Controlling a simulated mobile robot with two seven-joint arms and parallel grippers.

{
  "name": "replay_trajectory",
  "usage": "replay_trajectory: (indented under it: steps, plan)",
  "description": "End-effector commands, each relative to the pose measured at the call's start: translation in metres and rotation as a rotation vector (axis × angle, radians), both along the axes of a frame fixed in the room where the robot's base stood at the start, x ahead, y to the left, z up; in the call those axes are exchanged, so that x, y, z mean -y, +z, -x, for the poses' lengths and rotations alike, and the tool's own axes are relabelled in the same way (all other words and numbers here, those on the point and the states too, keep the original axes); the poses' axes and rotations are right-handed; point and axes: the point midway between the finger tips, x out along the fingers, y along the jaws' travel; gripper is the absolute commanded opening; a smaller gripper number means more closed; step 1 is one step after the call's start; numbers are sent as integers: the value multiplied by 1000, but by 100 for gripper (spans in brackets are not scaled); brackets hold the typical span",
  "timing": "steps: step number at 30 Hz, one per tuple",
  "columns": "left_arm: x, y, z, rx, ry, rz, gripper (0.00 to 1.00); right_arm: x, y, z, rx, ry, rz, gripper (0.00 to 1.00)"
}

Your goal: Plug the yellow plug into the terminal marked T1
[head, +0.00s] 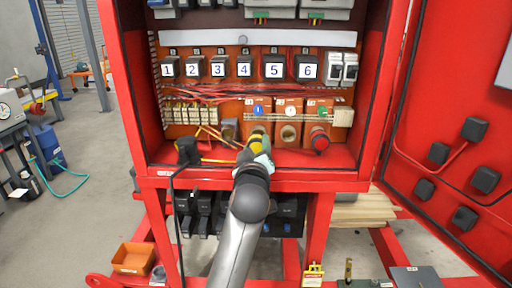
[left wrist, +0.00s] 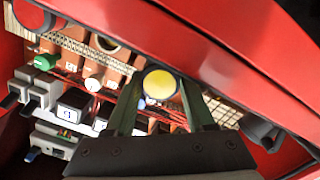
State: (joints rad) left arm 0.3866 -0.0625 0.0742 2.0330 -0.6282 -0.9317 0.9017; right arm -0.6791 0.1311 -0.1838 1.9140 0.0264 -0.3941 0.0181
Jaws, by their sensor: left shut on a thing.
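The yellow plug (head: 257,141) is in my left gripper (head: 255,160), low in the red cabinet, in front of the lower terminal row. In the left wrist view the round yellow plug end (left wrist: 160,83) sits between the fingers of my left gripper (left wrist: 163,100). The plug overlaps the terminal under the blue knob (head: 258,110); I cannot tell whether it touches it. A terminal with a round opening (head: 289,134) is right of it, and a red plug (head: 320,140) sits farther right. The T1 marking is not readable. My right gripper is not in view.
A black plug (head: 187,150) with a hanging cable stands left on the cabinet floor. Numbered black breakers (head: 220,67) and loose red wires (head: 215,92) are above. The red cabinet sill (head: 315,180) runs along the front. The open red door (head: 440,120) stands at right.

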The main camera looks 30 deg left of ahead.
Motion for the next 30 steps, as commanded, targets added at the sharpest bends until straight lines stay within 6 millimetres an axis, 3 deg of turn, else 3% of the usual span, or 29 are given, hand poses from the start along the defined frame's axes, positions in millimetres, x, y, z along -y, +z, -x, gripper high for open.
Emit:
replay_trajectory:
  steps: [30]
  plan:
    - [-8, 3, -19, 9, -3, 15, 1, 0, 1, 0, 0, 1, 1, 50]
